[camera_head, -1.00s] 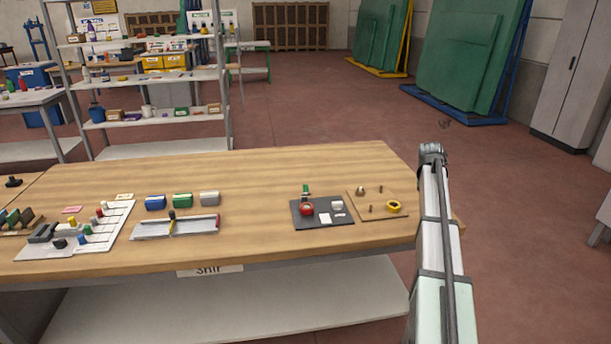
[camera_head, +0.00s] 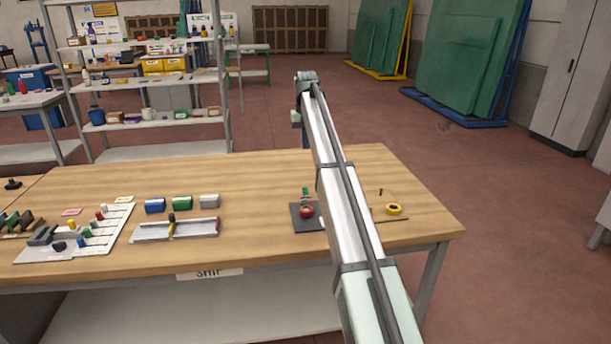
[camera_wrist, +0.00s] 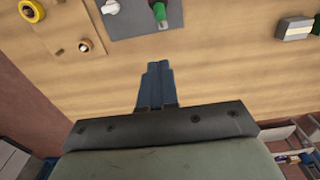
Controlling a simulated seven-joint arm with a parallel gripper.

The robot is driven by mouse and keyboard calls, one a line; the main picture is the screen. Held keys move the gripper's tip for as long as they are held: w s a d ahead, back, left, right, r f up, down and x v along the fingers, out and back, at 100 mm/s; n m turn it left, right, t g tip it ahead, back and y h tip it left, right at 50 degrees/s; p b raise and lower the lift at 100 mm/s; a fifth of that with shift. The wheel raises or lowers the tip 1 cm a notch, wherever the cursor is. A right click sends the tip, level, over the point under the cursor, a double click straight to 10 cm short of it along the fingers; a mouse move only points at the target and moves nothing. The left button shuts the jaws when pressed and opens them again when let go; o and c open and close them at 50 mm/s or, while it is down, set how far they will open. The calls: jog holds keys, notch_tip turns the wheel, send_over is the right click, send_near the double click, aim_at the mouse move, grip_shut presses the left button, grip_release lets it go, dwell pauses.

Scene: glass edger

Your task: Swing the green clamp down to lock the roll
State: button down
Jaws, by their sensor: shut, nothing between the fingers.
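The green clamp (camera_head: 306,191) stands at the back of a dark plate (camera_head: 296,221) on the wooden bench, just behind a round red roll (camera_head: 307,211). In the wrist view the green clamp (camera_wrist: 159,11) is at the top edge, on the dark plate (camera_wrist: 133,24). A white round piece (camera_wrist: 110,6) sits beside it. My gripper (camera_wrist: 157,68) is shut and empty, pointing toward the plate, with a gap between its blue fingertips and the clamp. In the head view my arm hides the right part of the plate.
A wooden board with a yellow ring (camera_head: 393,209) lies right of the plate. Blue, green and grey boxes (camera_head: 182,203) and a long tray (camera_head: 176,230) stand to the left. The bench top (camera_head: 250,185) between them and the plate is clear.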

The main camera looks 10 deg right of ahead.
send_over(305, 193)
jog(key=w, duration=0.3)
jog(key=f, duration=1.2)
jog(key=shift+d, duration=0.25)
jog(key=shift+s+f, duration=0.3)
jog(key=shift+f, duration=0.2)
jog(key=shift+s+f+t, duration=0.1)
jog(key=shift+s+t, duration=0.3)
